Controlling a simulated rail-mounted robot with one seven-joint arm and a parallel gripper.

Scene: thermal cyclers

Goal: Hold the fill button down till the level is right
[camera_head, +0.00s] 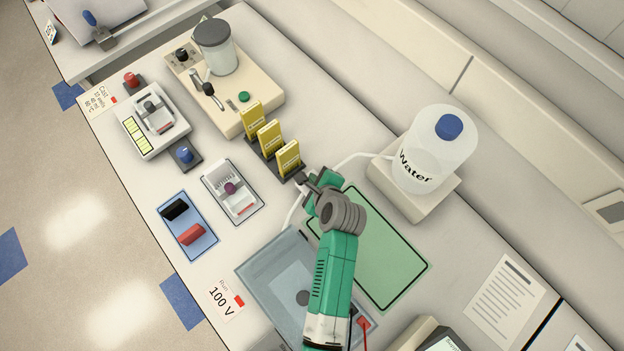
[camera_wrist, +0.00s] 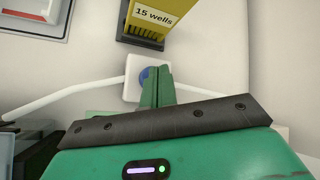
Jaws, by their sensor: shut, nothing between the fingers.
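The blue fill button (camera_wrist: 144,75) sits on a small white box (camera_wrist: 132,88) in the wrist view. My gripper (camera_wrist: 157,72) is shut and empty, its fingertips over the right part of the button. I cannot tell whether they press it. In the head view my gripper (camera_head: 306,182) hides most of the box and the button. A white water bottle (camera_head: 430,155) with a blue cap stands to the right. A white tube (camera_head: 350,158) runs from it to the box. Another tube runs down to the clear bluish tank (camera_head: 262,262), partly behind my arm. No water level is readable.
Several yellow combs, one marked 15 wells (camera_wrist: 153,18), stand in a dark rack (camera_head: 268,160) just beyond my gripper. A green mat (camera_head: 390,265) lies right of my arm. A beige unit with a grey-lidded jar (camera_head: 215,50) and a gel tray (camera_head: 232,192) stand left.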

